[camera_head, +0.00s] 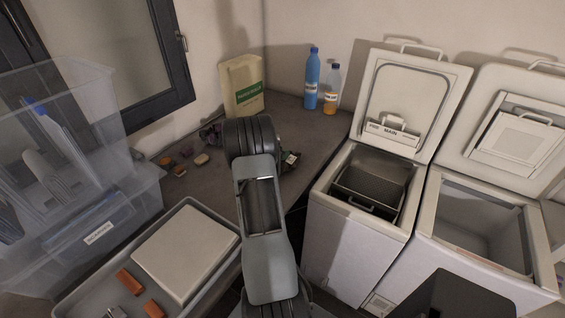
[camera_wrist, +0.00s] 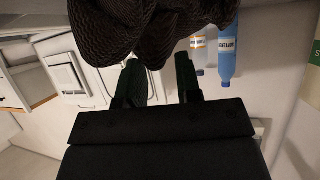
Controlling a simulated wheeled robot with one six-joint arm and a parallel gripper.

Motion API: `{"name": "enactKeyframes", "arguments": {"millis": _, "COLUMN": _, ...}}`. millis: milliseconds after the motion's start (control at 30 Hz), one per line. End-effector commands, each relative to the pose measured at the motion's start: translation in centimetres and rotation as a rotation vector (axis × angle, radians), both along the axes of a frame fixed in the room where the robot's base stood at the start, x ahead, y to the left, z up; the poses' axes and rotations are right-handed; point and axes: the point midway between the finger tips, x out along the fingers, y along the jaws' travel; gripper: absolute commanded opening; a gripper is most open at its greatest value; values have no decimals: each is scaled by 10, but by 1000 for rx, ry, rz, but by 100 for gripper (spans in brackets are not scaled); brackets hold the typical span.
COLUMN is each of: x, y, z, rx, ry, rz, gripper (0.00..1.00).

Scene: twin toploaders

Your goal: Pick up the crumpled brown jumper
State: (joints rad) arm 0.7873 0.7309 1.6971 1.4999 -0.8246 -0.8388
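The crumpled brown jumper (camera_wrist: 150,22) is a dark, ribbed knit heap at the top of the wrist view, which looks upside down. In the head view my arm hides most of the place where it lies on the counter; a dark bit left of the arm may be part of it. My gripper (camera_wrist: 160,65) shows in the wrist view with its two fingers apart. The fingertips reach to the jumper's near edge; I cannot tell if they touch it. The gap between the fingers shows pale wall and a little knit.
Two toploaders with raised lids stand right, the nearer marked MAIN (camera_head: 387,133). A blue bottle (camera_head: 312,78), a clear bottle (camera_head: 331,90) and a beige carton (camera_head: 243,85) stand at the counter's back. Small lumps (camera_head: 180,170) lie left. A tray (camera_head: 215,208) and clear bins (camera_head: 95,230) sit front left.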

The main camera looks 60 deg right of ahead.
Motion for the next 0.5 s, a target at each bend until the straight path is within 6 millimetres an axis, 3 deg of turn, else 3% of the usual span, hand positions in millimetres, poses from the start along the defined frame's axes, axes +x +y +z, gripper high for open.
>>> {"name": "enactKeyframes", "arguments": {"millis": 233, "x": 0, "y": 0, "z": 0, "rx": 1, "ry": 0, "rz": 0, "gripper": 0}}
{"name": "enactKeyframes", "arguments": {"millis": 500, "x": 0, "y": 0, "z": -1, "rx": 1, "ry": 0, "rz": -1, "gripper": 0}}
